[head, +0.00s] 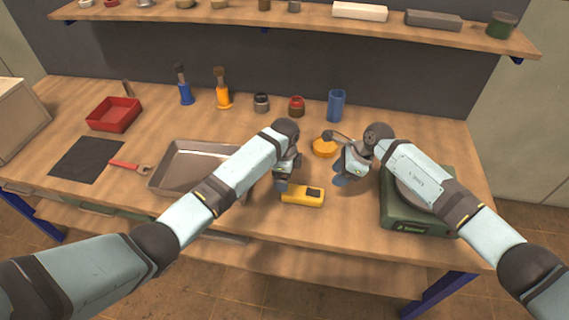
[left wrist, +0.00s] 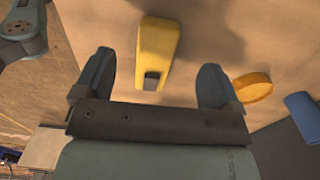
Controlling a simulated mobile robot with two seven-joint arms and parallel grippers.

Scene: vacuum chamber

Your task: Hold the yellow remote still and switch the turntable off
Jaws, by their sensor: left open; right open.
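My left gripper (head: 284,184) is open and empty, just above and left of the remote. My right gripper (head: 343,179) is open and empty, right of the remote and above the bench. The green turntable base (head: 405,224) with a grey round platter (head: 405,192) stands at the right, partly hidden behind my right arm.
A round orange-yellow object (head: 324,148) lies behind the grippers. A metal tray (head: 178,182), red-handled tool (head: 128,166), dark mat (head: 86,160) and red bin (head: 114,113) are at left. A blue cup (head: 336,105) and several small items stand at the back, beneath a shelf (head: 300,18).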

